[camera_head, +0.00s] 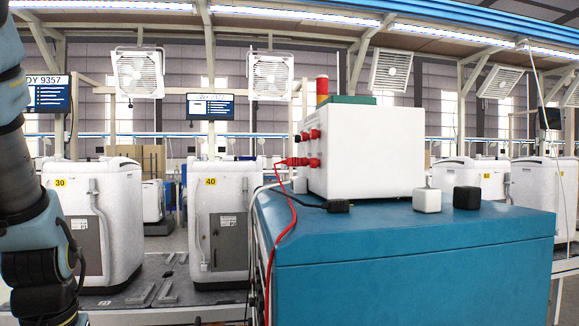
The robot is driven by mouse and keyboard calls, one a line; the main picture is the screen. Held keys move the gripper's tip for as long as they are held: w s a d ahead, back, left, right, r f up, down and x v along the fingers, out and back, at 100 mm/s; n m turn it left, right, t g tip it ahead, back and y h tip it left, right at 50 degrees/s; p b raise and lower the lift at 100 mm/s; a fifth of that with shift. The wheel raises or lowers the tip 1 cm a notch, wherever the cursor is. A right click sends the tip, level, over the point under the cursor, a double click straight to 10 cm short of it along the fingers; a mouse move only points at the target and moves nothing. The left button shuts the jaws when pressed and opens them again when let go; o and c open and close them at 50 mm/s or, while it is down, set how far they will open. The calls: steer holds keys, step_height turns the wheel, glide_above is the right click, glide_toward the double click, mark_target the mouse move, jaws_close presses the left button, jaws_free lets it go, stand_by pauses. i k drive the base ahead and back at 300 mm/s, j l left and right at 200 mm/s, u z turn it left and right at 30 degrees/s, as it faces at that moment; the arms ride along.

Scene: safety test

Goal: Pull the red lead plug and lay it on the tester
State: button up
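The tester (375,150) is a white box standing on a blue cabinet. Its narrow left face carries several red sockets or knobs (313,134). The red lead plug (292,161) sticks out to the left from the lower part of this face and seems to be seated in a socket. Its red cable (292,215) hangs down past the cabinet's left edge. My arm (40,215) stands at the far left, well apart from the tester. My gripper is not in view.
The blue cabinet top (400,235) has free room in front of the tester. A black plug (338,206) on a black cable, a white cube (427,200) and a black cube (467,197) lie there. A red-and-yellow signal light (322,90) rises behind the tester. White appliances (222,210) stand behind.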

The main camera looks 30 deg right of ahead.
mark_target(290, 162)
steer(key=i+j+z, duration=0.3)
steer(key=i+j, duration=0.3)
steer(key=i+j+z, duration=0.3)
steer(key=i+j, duration=0.45)
steer(key=j, duration=0.05)
